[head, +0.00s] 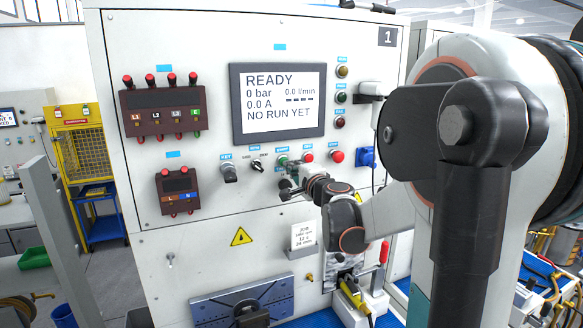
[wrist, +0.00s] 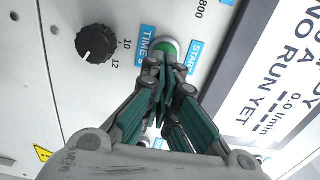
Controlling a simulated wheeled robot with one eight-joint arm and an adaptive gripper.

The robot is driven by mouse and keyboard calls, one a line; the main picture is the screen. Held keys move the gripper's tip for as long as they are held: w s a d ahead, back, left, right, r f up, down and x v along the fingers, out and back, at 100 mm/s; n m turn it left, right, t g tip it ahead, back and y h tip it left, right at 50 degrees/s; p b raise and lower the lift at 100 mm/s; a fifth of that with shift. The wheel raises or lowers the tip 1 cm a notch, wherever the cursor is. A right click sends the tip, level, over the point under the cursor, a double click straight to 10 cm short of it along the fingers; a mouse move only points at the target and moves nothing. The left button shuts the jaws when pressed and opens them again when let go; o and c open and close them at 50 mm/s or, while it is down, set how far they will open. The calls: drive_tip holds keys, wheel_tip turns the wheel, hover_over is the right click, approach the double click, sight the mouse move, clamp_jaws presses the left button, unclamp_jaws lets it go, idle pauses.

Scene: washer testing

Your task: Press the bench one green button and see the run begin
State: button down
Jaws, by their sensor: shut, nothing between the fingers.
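Bench one is a white panel (head: 180,50) marked 1 at its upper right. Its screen (head: 278,100) reads READY, 0 bar, 0.0 A, 0.0 l/min and NO RUN YET. The green button (wrist: 168,47) sits beside a blue START label in the wrist view; it also shows small in the head view (head: 282,160). My gripper (wrist: 167,62) is shut and empty, its fingertips overlapping the button's near edge. Whether they touch it, I cannot tell. In the head view my gripper (head: 287,183) is just below the button, partly hidden by my wrist.
A black knob (wrist: 97,43) is left of the button in the wrist view. Red buttons (head: 337,156) sit right of the green one in the head view. Socket blocks (head: 162,110) are at left. My arm covers the right side.

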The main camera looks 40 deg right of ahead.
drive_tip(key=shift+w+d, duration=0.1)
drive_tip(key=shift+w, duration=0.25)
drive_tip(key=shift+s, duration=0.1)
